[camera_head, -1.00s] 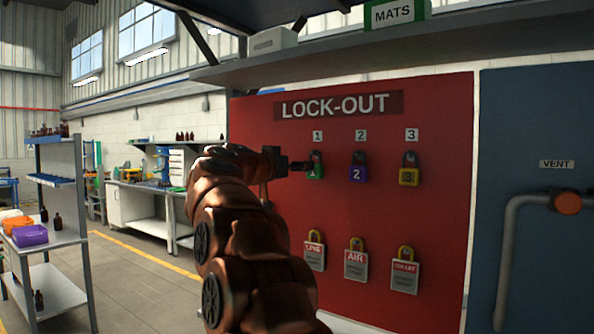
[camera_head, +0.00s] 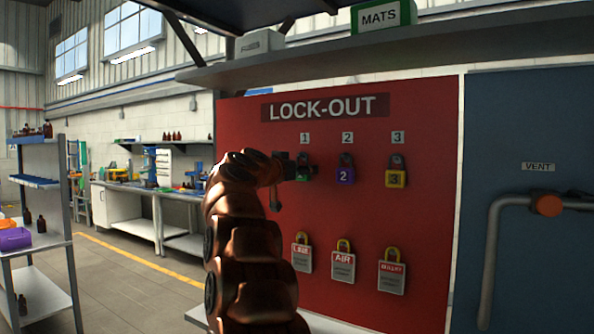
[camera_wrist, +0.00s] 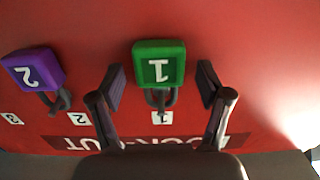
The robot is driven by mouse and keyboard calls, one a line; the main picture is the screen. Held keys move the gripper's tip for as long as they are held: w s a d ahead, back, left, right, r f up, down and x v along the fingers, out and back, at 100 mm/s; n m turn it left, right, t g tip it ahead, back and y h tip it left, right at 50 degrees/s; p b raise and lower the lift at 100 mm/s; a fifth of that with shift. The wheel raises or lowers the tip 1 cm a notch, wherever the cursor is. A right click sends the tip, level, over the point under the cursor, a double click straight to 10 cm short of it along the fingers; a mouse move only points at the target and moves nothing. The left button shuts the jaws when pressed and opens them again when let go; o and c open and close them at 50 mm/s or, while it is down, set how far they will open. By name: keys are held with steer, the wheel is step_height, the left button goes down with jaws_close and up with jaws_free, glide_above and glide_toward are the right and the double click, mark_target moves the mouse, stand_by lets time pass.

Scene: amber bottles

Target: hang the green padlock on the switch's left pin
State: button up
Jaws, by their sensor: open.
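The green padlock (camera_wrist: 159,65), marked 1, hangs by its dark shackle on the red lock-out board (camera_head: 330,220), under the number 1 label. In the head view the padlock (camera_head: 303,173) is mostly hidden by my gripper (camera_head: 306,170). In the wrist view my gripper (camera_wrist: 160,82) is open, with one finger on each side of the green padlock and a gap on both sides. The padlock body lies between and slightly past the fingertips. The switch and its left pin are not in view.
A purple padlock (camera_head: 345,175) marked 2 and a yellow padlock (camera_head: 396,178) marked 3 hang to the right. Several tags (camera_head: 343,267) hang below. A shelf (camera_head: 400,42) juts out above the board. A blue panel with a grey pipe (camera_head: 491,250) stands at right.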

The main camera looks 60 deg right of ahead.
steer(key=shift+c, duration=0.2)
steer(key=c, duration=1.3)
steer(key=shift+o, duration=0.2)
steer(key=shift+r+p, duration=0.5)
steer(key=shift+p, duration=0.6)
steer(key=a+p, duration=0.1)
steer(key=a, duration=0.6)
stand_by(0.7)
steer(key=shift+s, duration=0.1)
